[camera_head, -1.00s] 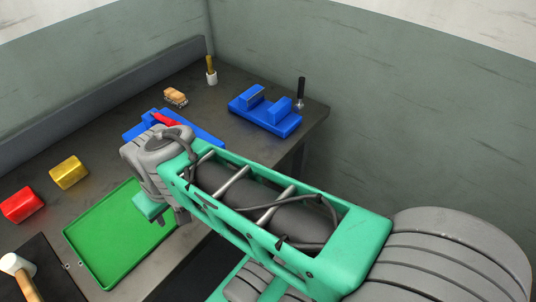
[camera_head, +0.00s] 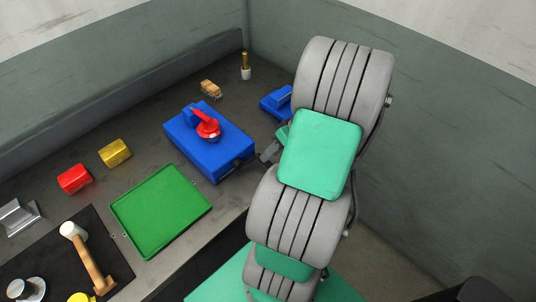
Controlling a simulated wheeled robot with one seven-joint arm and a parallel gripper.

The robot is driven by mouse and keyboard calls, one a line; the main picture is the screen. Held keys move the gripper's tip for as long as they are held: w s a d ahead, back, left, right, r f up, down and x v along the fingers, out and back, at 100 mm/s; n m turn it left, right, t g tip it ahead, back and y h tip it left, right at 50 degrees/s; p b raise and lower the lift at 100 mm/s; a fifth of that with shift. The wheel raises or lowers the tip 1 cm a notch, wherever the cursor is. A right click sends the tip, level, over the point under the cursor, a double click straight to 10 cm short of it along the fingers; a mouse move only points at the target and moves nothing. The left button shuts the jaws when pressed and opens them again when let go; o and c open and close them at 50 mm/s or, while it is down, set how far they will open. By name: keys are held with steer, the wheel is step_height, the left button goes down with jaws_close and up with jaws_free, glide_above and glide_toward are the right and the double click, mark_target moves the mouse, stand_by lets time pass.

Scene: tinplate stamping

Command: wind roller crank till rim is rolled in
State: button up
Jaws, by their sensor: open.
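A blue two-post fixture (camera_head: 275,101) stands at the back right of the bench, and I take it to be the roller. My arm hides most of it, along with the dark upright handle at its right end, so neither the crank nor any rim can be seen. My gripper (camera_head: 268,152) shows only in part, as a grey tip at the left of my arm, between the roller and the blue box. It is open, and I see nothing held in it.
A blue box (camera_head: 208,158) with a red lever (camera_head: 205,124) stands left of my gripper. Walls close the back and right.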

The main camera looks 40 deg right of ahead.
steer(key=x, duration=0.3)
steer(key=shift+w+a+f, duration=0.1)
steer(key=shift+c, duration=0.2)
jaws_close()
stand_by(1.1)
